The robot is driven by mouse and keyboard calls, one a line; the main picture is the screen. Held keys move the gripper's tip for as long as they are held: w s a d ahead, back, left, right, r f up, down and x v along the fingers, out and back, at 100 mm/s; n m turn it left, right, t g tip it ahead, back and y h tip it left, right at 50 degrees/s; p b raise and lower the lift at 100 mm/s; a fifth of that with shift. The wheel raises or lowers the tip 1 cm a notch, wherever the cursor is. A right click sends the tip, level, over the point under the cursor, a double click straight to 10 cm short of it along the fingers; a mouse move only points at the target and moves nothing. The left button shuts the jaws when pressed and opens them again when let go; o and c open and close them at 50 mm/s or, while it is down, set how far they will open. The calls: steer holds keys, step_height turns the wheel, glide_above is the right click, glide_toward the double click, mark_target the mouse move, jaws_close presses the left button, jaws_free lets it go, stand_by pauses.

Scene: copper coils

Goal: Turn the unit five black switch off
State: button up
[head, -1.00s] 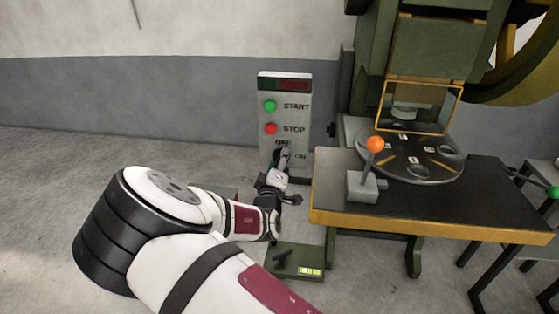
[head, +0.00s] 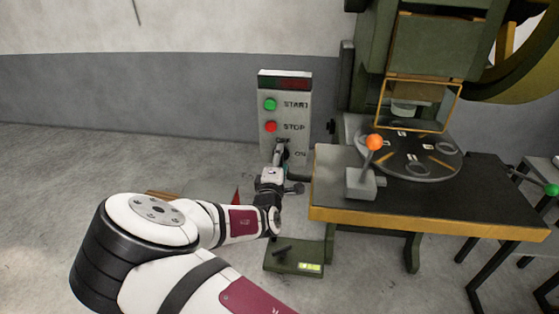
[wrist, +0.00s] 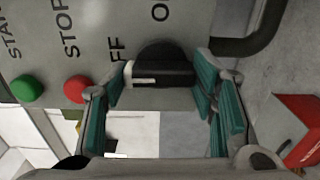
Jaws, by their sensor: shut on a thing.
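The black switch (wrist: 160,68) is a rotary knob with a raised handle and a white mark at one end, on a grey control panel (head: 286,90). In the wrist view the white mark is at the handle's left end, beside the partly visible OFF label. My gripper (wrist: 160,95) has teal-padded fingers, one at each end of the handle, and is shut on it. In the head view my gripper (head: 279,155) covers most of the switch, below the STOP label. The ON label shows to its right.
Green (head: 270,104) and red (head: 271,127) buttons sit above the switch. A black table (head: 480,205) with an orange-knobbed lever (head: 375,142) and a press stands right. A green pedal (head: 292,258) is on the floor. A red object (wrist: 298,130) shows right of my gripper.

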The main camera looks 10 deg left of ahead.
steer(key=o, duration=1.1)
steer(key=s, duration=1.2)
steer(key=shift+a, duration=0.25)
